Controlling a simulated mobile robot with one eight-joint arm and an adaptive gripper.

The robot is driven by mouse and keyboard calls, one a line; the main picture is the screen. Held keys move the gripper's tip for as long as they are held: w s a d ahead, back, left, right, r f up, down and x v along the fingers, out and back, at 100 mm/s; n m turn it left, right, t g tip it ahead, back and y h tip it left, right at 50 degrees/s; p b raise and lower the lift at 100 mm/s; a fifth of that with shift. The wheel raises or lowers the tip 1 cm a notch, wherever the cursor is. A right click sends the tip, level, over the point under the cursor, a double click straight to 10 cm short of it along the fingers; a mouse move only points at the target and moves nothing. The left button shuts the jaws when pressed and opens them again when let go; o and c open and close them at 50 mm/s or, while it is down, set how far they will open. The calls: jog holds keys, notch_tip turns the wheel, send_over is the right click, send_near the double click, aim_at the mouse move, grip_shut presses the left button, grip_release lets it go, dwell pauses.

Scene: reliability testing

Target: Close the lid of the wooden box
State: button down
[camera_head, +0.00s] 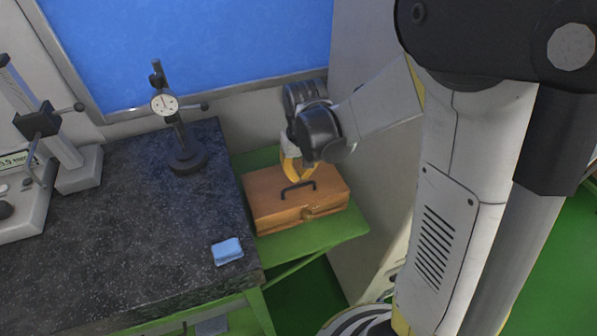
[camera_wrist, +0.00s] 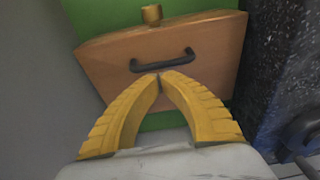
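The wooden box (camera_head: 272,212) is orange-brown and sits on a green shelf beside the dark table. Its lid (camera_head: 268,187) looks down on the box; I cannot tell whether a small gap remains. A black handle (camera_head: 298,190) is on the lid, and a round knob or latch shows on the front. In the wrist view the lid (camera_wrist: 205,50), handle (camera_wrist: 162,61) and brass latch (camera_wrist: 151,14) lie ahead. My gripper (camera_wrist: 158,77) has yellow fingers with tips together and nothing seen between them. In the head view my gripper (camera_head: 292,172) is over the lid's back part, behind the handle; contact is unclear.
A dark granite table (camera_head: 130,260) stands left of the box, with a light blue block (camera_head: 227,251) near its edge and a dial gauge stand (camera_head: 186,157) farther back. The green shelf (camera_head: 337,229) has little free room. A grey wall panel (camera_head: 360,190) stands close on the right.

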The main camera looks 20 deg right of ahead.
jog(key=shift+s+f+b, duration=0.65)
jog(key=shift+f+b, duration=0.05)
jog(key=shift+f, duration=0.05)
jog(key=shift+s, duration=0.1)
jog(key=shift+r, duration=0.1)
jog(key=r+p, duration=0.1)
jog(key=w+r+p, duration=0.1)
jog(key=r, duration=0.1)
jog(key=w+r+p, duration=0.1)
jog(key=r, duration=0.1)
jog(key=shift+w, duration=0.2)
notch_tip(320, 180, up, 8)
jog(key=p, duration=0.1)
send_over(300, 190)
jog(key=s+f+t+b, duration=0.6)
jog(key=s+f+b, duration=0.5)
jog(key=b, duration=0.6)
jog(key=shift+s, duration=0.5)
